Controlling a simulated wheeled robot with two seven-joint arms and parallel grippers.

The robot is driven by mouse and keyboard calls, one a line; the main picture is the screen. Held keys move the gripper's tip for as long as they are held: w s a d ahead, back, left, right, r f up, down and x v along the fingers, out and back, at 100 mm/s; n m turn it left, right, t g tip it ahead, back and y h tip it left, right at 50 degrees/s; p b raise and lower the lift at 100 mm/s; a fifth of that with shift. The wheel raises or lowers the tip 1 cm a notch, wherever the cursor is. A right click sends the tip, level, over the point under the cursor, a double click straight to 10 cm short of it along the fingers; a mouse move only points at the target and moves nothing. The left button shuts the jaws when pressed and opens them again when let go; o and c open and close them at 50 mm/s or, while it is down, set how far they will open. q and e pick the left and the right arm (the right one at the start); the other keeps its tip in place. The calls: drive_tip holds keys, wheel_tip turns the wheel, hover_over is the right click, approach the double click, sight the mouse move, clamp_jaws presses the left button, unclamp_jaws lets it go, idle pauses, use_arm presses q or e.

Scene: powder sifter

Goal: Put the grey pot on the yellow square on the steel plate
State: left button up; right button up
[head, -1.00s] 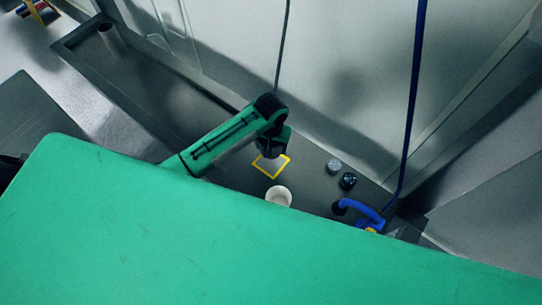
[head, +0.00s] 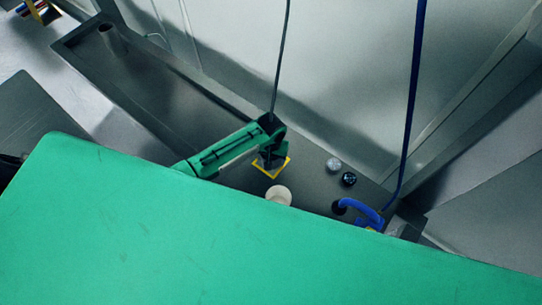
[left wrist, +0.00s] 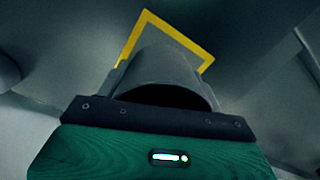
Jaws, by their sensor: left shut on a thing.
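The grey pot (left wrist: 165,72) is held by my left gripper (left wrist: 158,100), which is shut on it; the fingertips are hard to make out. In the head view, my left gripper (head: 270,153) and the pot's dark shape are over the yellow square outline (head: 283,168) on the steel plate (head: 236,176). In the left wrist view, the yellow outline (left wrist: 180,37) shows beyond the pot, its near part hidden. I cannot tell whether the pot touches the plate.
A pale round cup (head: 278,195) stands just in front of the square. Two small round items, one grey (head: 333,165) and one black (head: 348,179), and a blue-handled tool (head: 362,210) with a cable are to the right. The bench's left stretch is mostly clear.

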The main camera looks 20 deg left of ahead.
use_arm(q)
drive_tip(key=o, duration=1)
drive_tip(key=shift+r, duration=0.55)
wheel_tip(320, 180, up, 11)
